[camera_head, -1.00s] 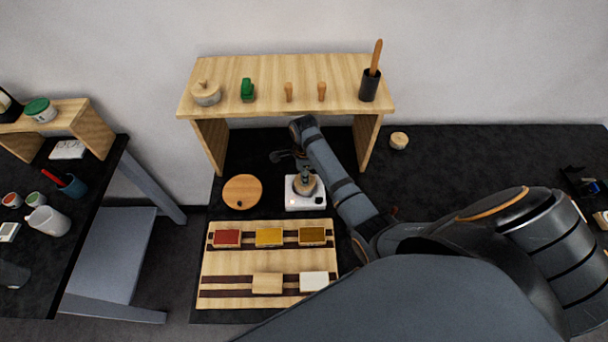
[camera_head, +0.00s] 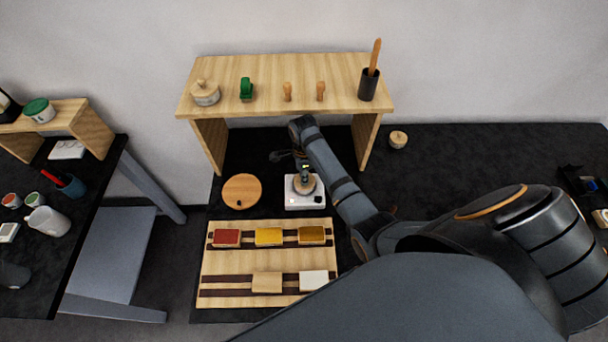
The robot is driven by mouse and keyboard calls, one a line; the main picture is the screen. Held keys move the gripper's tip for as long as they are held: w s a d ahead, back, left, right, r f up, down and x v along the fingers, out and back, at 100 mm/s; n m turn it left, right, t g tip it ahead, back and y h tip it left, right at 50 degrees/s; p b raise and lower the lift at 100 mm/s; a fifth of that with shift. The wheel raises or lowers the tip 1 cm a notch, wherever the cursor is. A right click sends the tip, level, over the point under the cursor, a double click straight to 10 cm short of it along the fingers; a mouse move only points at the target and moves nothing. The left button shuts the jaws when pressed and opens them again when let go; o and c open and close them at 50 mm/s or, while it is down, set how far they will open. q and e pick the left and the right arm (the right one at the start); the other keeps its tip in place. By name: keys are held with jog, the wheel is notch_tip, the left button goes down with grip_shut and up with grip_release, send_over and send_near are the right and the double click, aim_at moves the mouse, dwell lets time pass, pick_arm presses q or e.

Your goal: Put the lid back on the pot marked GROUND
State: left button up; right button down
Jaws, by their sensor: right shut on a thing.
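A small round pot (camera_head: 304,188) stands on a white square warmer (camera_head: 304,202) on the dark bench. Its marking cannot be read. My right gripper (camera_head: 304,168) points down right over it and is shut on a small tan lid (camera_head: 304,181). The lid is at the pot's top; whether it rests on the rim or is just above cannot be told. The gripper and wrist hide part of both. My left gripper is not in view.
A wooden shelf (camera_head: 285,72) stands behind, carrying a knobbed pot (camera_head: 206,93) and tools. A round wooden board (camera_head: 242,191) lies left of the warmer. A wooden tray (camera_head: 250,258) with coloured blocks lies in front. A small round wooden-topped thing (camera_head: 398,139) sits right.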

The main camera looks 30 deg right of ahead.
jog(key=shift+f, duration=0.1)
dwell(0.7)
jog(key=c, duration=1.2)
grip_release()
jog(key=shift+o, duration=0.6)
jog(key=o, duration=0.4)
jog(key=shift+r, duration=3.55)
grip_shut()
